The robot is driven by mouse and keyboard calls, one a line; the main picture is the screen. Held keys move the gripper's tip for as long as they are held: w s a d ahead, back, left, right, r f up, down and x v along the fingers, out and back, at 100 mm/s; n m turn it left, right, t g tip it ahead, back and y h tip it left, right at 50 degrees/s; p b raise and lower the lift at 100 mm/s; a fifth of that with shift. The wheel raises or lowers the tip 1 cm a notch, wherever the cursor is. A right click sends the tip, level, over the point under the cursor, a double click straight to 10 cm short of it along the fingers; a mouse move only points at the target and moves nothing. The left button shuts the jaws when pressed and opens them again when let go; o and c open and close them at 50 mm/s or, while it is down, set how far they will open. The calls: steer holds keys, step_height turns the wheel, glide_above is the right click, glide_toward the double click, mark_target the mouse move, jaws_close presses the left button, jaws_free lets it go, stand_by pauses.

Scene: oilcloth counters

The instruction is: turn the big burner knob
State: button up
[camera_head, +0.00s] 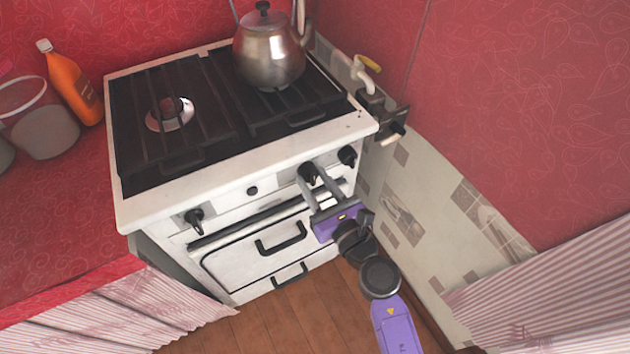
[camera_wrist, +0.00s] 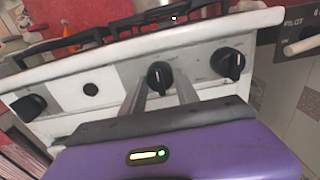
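The white stove (camera_head: 160,210) has black knobs along its front panel. A middle-right knob (camera_head: 309,173) is in front of my gripper (camera_head: 314,182); in the wrist view this knob (camera_wrist: 160,74) shows between the two fingertips (camera_wrist: 160,82). The fingers are apart, one on each side of it, and I cannot tell whether they touch it. Another knob (camera_head: 347,155) sits to its right, also in the wrist view (camera_wrist: 228,63). A third knob (camera_head: 195,217) is far left, also in the wrist view (camera_wrist: 28,107). Which knob is the big burner's is not marked.
A steel kettle (camera_head: 270,55) stands on the back right of the hob. An orange bottle (camera_head: 75,90) and grey containers (camera_head: 45,130) are on the left counter. The oven handle (camera_head: 281,240) juts out below the knobs. A tiled wall (camera_head: 410,210) is close on the right.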

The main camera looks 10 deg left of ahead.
jaws_close()
steer(key=shift+m, duration=0.3)
steer(key=shift+r+m+p, duration=0.1)
steer(key=shift+m+p, duration=0.65)
steer(key=shift+m, duration=0.25)
steer(key=m+p, duration=0.2)
steer(key=m, duration=0.2)
steer(key=m+p, duration=0.3)
steer(key=m, duration=0.3)
steer(key=shift+m, duration=0.4)
steer(key=m+p, duration=0.3)
steer(key=m, duration=0.4)
steer(key=m+p, duration=0.3)
steer(key=m, duration=0.3)
steer(key=shift+d+m, duration=0.1)
steer(key=shift+m, duration=0.2)
